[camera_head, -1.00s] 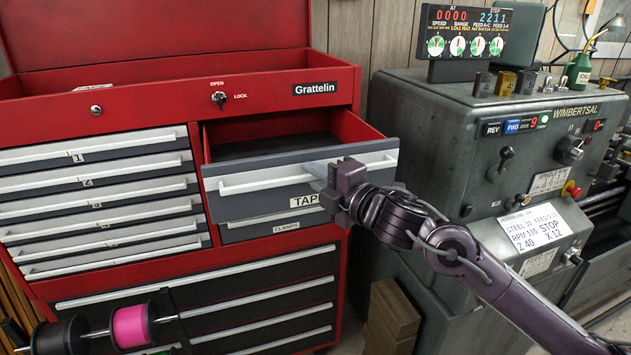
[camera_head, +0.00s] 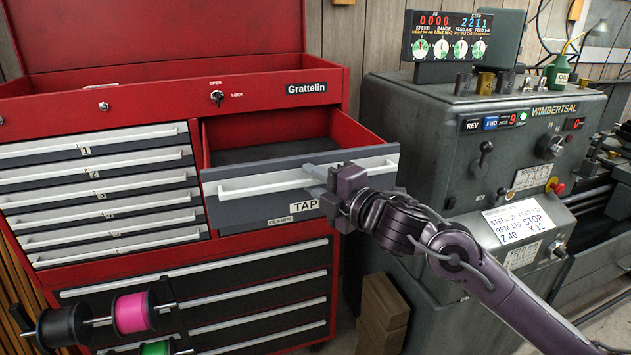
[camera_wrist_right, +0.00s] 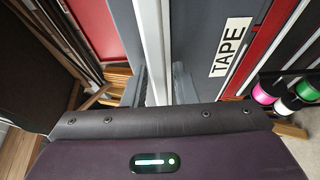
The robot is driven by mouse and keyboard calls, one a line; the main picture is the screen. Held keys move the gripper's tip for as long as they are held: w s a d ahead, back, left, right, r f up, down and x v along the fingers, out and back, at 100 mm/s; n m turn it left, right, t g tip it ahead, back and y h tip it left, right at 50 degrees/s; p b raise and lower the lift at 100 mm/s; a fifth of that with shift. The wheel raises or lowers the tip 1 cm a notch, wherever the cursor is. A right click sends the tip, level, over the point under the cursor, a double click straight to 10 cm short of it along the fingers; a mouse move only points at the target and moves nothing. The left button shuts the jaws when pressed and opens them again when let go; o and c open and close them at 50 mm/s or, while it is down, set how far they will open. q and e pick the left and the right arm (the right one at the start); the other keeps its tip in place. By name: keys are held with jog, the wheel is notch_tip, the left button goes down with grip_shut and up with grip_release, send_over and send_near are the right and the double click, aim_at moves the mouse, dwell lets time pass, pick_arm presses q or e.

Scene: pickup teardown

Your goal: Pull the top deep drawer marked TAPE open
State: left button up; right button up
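The top deep drawer (camera_head: 260,208) is grey with a white bar handle (camera_head: 262,185) and a TAPE label, partly covered by my gripper in the head view. It stands well out from the red tool chest, and its dark floor shows. My right gripper (camera_head: 322,180) is at the right part of the handle. In the right wrist view its two fingers (camera_wrist_right: 160,86) lie on either side of the white bar, close against it, and the TAPE label (camera_wrist_right: 230,46) is to the right. My left gripper is out of view.
The CLAMPS drawer (camera_head: 282,221) is shut just below. Shut shallow drawers (camera_head: 95,190) are on the left. A spool rack with a pink spool (camera_head: 132,313) stands in front at lower left.

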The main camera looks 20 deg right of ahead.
jog(key=shift+o, duration=0.7)
jog(key=shift+s+d+f, duration=0.1)
jog(key=shift+s, duration=0.1)
jog(key=b+v, duration=0.3)
jog(key=v, duration=0.4)
jog(key=shift+s, duration=0.15)
